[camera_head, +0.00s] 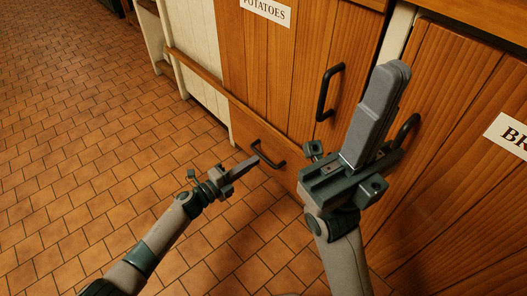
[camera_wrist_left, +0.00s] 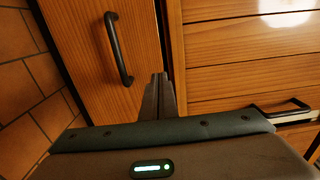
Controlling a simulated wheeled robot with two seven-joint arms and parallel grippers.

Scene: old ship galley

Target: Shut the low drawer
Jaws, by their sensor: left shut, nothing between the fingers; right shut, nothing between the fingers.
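The low drawer (camera_head: 246,122) is a wooden front at floor level, below the tall door marked POTATOES. Its black bar handle (camera_head: 268,156) shows in the head view, and in the left wrist view (camera_wrist_left: 118,48) it appears turned upright. I cannot tell whether a gap is left behind the drawer front. My left gripper (camera_head: 252,162) is shut and empty, its tips close to the handle. In the left wrist view its fingertips (camera_wrist_left: 158,78) point at the drawer front near its upper edge; contact is unclear. My right gripper (camera_head: 394,72) is shut and empty, raised before the cabinets.
The POTATOES door (camera_head: 304,62) has a black handle (camera_head: 328,92). Another wooden door (camera_head: 462,130) with a partly covered handle stands at right, close behind my right gripper. A pale panelled wall (camera_head: 200,42) is at the back. The tiled floor (camera_head: 80,120) at left is clear.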

